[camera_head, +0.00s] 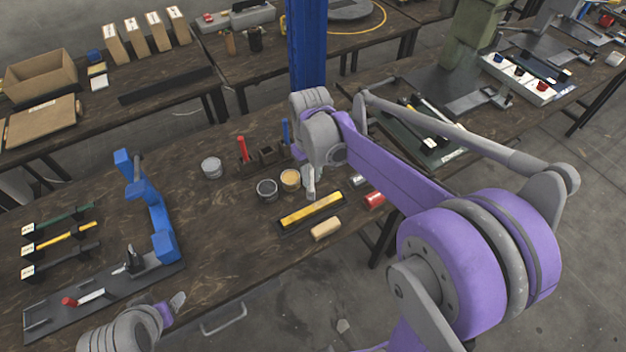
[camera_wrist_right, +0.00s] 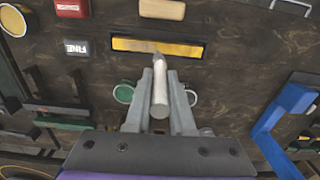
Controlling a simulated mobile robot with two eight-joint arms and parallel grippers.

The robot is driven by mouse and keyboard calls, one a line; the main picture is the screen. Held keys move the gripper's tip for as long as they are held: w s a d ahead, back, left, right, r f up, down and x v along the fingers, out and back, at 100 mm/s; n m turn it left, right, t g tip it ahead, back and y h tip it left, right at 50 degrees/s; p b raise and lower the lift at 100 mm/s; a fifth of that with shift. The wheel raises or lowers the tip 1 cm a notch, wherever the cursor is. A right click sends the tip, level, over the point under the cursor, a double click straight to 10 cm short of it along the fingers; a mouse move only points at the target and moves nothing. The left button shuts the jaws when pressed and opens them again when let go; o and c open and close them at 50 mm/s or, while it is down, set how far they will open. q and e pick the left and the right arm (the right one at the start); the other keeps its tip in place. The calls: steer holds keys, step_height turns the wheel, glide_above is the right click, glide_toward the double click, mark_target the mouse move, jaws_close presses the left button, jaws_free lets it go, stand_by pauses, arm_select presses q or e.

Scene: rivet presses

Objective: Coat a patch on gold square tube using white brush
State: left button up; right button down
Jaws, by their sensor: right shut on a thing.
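The gold square tube (camera_head: 318,206) lies in a dark shallow holder near the table's front edge. It also shows in the right wrist view (camera_wrist_right: 185,50). My right gripper (camera_head: 311,183) is above the tube's far side, shut on the white brush (camera_wrist_right: 160,90). The brush points at the tube, and its tip overlaps the tube's middle in the wrist view. I cannot tell whether the tip touches, or whether any coating is on the tube. My left gripper (camera_head: 177,301) is at the lower left, away from the tube; its jaw opening is unclear.
A yellow-topped pot (camera_head: 290,179) and a dark pot (camera_head: 266,188) stand just behind the tube. A wooden block (camera_head: 326,229) lies in front, a red block (camera_head: 374,199) to the right. A blue clamp frame (camera_head: 160,215) stands left.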

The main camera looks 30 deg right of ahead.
mark_target(311, 190)
step_height(311, 190, up, 2)
steer(key=shift+w+a+p, duration=0.1)
steer(key=shift+p, duration=0.2)
steer(key=shift+r, duration=0.5)
arm_select(q)
steer(key=shift+r, duration=0.95)
